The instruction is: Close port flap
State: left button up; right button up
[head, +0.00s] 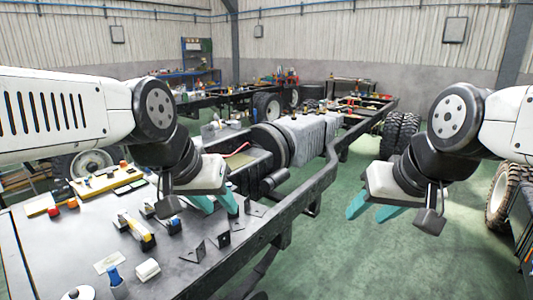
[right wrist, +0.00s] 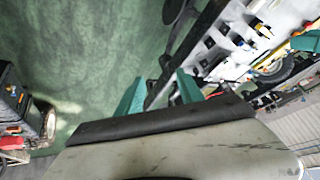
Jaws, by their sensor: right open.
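I cannot clearly make out a port flap in either view. The chassis frame (head: 292,222) runs from the near table toward the back, with a grey ribbed unit (head: 305,135) on it. My left gripper (head: 216,204) hangs over the table's right part, teal fingers apart and pointing down, with nothing visible between them. My right gripper (head: 373,210) is open and empty above the green floor, right of the frame. Its two teal fingers also show in the right wrist view (right wrist: 159,93), spread apart, with the floor and a dark rail beyond them.
The dark table (head: 60,250) carries small brackets (head: 193,250), a yellow-handled tool (head: 135,232), a blue-capped bottle (head: 115,280) and a white block (head: 147,269). Large tyres (head: 400,130) stand behind my right arm. The green floor (head: 370,265) right of the frame is clear.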

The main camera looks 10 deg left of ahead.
aim_at(208, 131)
jog(key=i+l+u, duration=0.25)
jog(key=i+u, duration=0.2)
jog(key=i+l+u, duration=0.25)
jog(key=l+u, duration=0.25)
jog(key=i+l+u, duration=0.15)
jog(key=u, duration=0.85)
jog(key=l+u, duration=0.4)
jog(key=l, duration=0.5)
jog(key=l+u, duration=0.4)
jog(key=l, duration=0.55)
jog(key=k+l, duration=0.1)
jog(key=l, duration=1.05)
jog(key=k+u, duration=0.05)
